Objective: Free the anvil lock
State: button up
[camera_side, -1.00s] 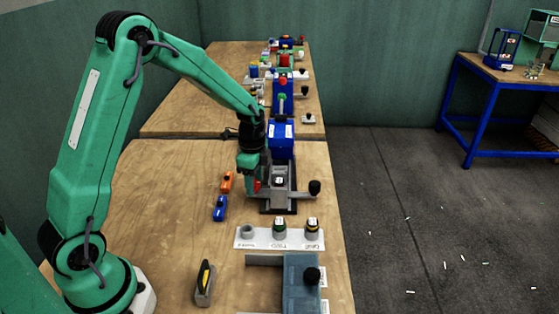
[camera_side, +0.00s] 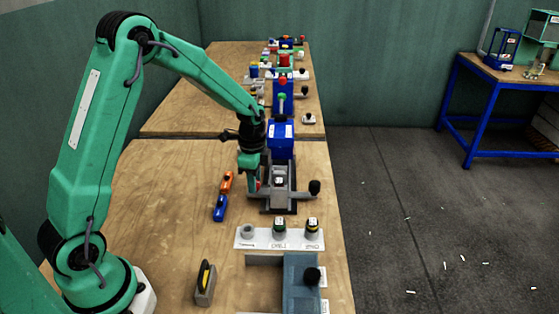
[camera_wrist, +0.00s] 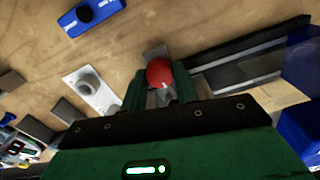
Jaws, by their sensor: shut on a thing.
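My gripper (camera_side: 253,184) is low at the left side of the nearest press, with a blue head (camera_side: 281,141) and a dark base (camera_side: 278,209). In the wrist view, my gripper (camera_wrist: 160,84) has its two green fingers shut on a red knob (camera_wrist: 159,72), which I take to be the anvil lock. A little of the red knob also shows in the side view (camera_side: 258,184). A small white-topped piece (camera_side: 279,181) sits under the press head. The knob's stem and its fixing to the press are mostly hidden.
A black-knobbed lever (camera_side: 314,187) sticks out at the press's right. Orange (camera_side: 227,182) and blue (camera_side: 219,208) blocks lie to the left. A white rack (camera_side: 262,241) with several round pieces stands in front, then a blue-grey box (camera_side: 300,280). More presses stand farther back.

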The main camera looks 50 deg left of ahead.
jog(key=n, duration=1.3)
jog(key=shift+n, duration=2)
jog(key=o, duration=1)
jog(key=shift+r, duration=0.1)
